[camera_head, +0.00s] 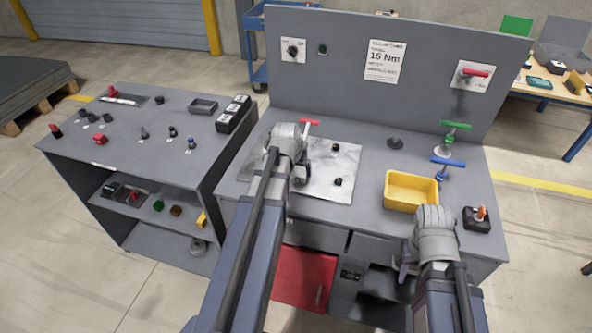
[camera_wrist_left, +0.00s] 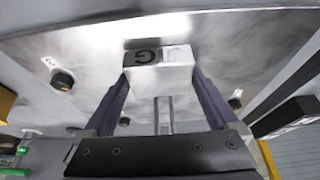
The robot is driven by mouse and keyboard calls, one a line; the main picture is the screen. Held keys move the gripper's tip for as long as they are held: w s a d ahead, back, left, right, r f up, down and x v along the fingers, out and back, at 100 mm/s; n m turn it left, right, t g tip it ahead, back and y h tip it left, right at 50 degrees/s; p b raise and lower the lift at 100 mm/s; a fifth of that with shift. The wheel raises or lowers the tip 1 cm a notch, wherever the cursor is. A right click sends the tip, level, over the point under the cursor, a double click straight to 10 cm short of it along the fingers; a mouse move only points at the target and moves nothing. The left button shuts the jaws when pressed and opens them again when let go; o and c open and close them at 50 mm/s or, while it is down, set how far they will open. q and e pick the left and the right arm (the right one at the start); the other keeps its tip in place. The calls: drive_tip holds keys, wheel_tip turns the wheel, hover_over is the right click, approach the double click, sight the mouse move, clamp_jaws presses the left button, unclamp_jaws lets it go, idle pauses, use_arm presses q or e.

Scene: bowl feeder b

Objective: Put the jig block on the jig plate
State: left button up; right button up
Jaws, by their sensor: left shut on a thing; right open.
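The jig block (camera_wrist_left: 160,65) is pale with a dark patch bearing a letter, and sits between the two fingers of my left gripper (camera_wrist_left: 161,80) in the left wrist view. My left gripper (camera_head: 300,175) is shut on it over the left part of the jig plate (camera_head: 338,163), a shiny metal sheet on the bench. The arm hides the block in the head view. I cannot tell whether the block touches the plate. My right gripper (camera_head: 404,268) is open and empty, in front of the bench's front edge.
Black knobs (camera_head: 337,182) stand on the plate. A yellow bin (camera_head: 411,190), a blue-handled clamp (camera_head: 447,165) and a green-handled clamp (camera_head: 453,128) are to the right. A red handle (camera_head: 308,122) lies behind my left gripper. A grey side table (camera_head: 120,130) holds small parts.

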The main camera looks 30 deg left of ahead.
use_arm(q)
drive_tip(key=o, duration=1.4)
drive_tip(key=shift+o, duration=0.2)
drive_tip(key=p+v, duration=1.1)
drive_tip(key=v, duration=0.1)
drive_tip(key=shift+p, duration=0.3)
drive_tip(key=s+d+m+g, duration=0.2)
drive_tip(key=s+d, duration=0.4)
drive_tip(key=d, duration=0.8)
drive_tip(key=s+d+f+m+g, duration=0.1)
drive_tip(key=s+d+m, duration=0.3)
drive_tip(key=d, duration=1.1)
drive_tip(key=shift+s+d+f+g, duration=0.25)
drive_tip(key=shift+s+g, duration=0.55)
drive_tip(key=shift+s, duration=0.35)
